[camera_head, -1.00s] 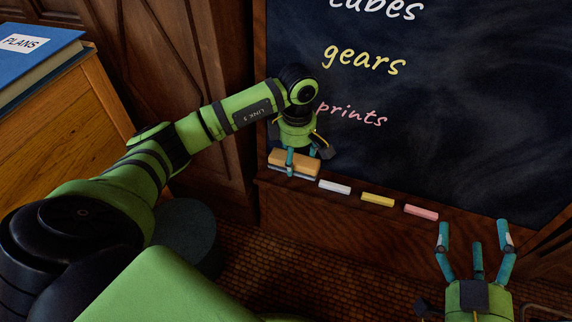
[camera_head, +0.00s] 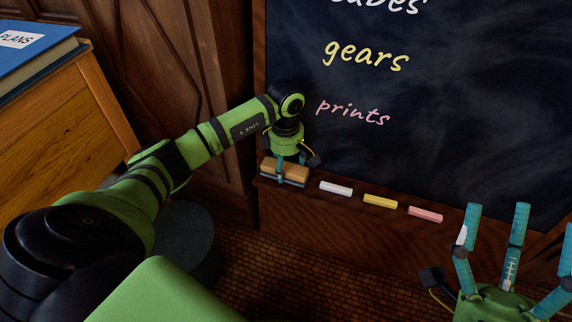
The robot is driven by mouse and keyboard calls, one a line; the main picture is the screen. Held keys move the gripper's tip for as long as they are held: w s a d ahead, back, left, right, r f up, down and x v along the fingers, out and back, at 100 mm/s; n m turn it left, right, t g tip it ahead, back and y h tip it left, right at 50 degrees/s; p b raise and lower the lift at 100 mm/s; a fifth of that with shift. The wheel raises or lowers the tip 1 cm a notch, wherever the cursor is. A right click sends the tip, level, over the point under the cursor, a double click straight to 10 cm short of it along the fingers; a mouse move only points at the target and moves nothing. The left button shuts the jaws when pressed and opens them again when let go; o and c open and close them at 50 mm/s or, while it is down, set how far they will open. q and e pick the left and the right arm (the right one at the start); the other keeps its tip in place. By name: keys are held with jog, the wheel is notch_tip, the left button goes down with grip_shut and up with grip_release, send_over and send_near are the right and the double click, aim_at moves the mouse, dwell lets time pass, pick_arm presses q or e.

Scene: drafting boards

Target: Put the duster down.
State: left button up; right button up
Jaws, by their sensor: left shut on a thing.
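The duster (camera_head: 294,173), a tan block with a darker grey underside, is at the left end of the wooden chalk ledge (camera_head: 318,200) below the blackboard (camera_head: 455,110). My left gripper (camera_head: 284,172) points down from above and is shut on the duster, with a teal finger across its front face. The duster is level and at ledge height; I cannot tell whether its underside touches the ledge. My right gripper (camera_head: 512,235) is at the lower right, its fingers spread upward, open and empty, in front of the board.
White chalk (camera_head: 336,188), yellow chalk (camera_head: 380,201) and pink chalk (camera_head: 425,214) lie in a row on the ledge to the right of the duster. A wooden cabinet (camera_head: 75,135) with a blue book (camera_head: 35,55) stands at the left.

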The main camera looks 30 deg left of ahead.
pick_arm(q)
jog(key=shift+f, duration=0.15)
jog(key=o, duration=1.3)
